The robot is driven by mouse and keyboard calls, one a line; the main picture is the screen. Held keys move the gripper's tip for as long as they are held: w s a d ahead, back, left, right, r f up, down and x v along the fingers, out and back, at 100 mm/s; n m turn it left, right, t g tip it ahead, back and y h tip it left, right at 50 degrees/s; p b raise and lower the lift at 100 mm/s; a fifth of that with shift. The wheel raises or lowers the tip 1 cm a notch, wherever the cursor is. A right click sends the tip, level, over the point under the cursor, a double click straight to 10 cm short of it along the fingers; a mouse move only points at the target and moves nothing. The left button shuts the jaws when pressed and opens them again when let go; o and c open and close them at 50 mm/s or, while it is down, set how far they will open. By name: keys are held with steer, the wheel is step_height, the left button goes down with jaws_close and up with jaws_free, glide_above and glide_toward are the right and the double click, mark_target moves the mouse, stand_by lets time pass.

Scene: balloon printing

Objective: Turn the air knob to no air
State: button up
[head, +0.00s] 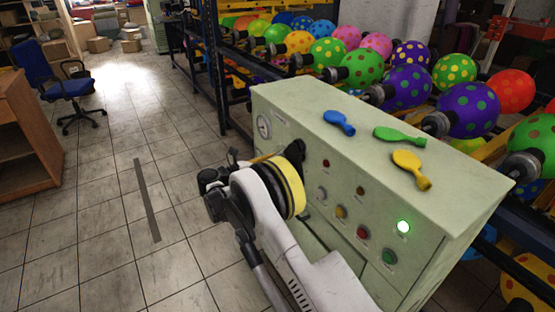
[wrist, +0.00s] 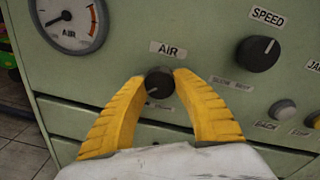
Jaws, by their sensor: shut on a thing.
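The black air knob (wrist: 159,84) sits on the green control panel (wrist: 120,60), under a label that reads AIR (wrist: 168,49). A small light mark shows on the knob's face, but its exact setting is hard to read. My gripper (wrist: 160,88) has its two yellow fingers shut on the knob, one on each side. A label below the knob is partly hidden between the fingers. In the head view my arm covers the knob and the fingertips; the control box (head: 345,100) stands in front of it.
A pressure gauge (wrist: 68,22) is left of the knob, and a SPEED knob (wrist: 258,53) is to the right. Three deflated balloons, one blue (head: 339,122), lie on the box top. Open tiled floor is at left.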

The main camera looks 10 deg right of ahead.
steer(key=shift+n, duration=0.3)
steer(key=o, duration=1.2)
steer(key=shift+d, duration=0.1)
steer(key=shift+o, duration=0.2)
steer(key=v, duration=1.2)
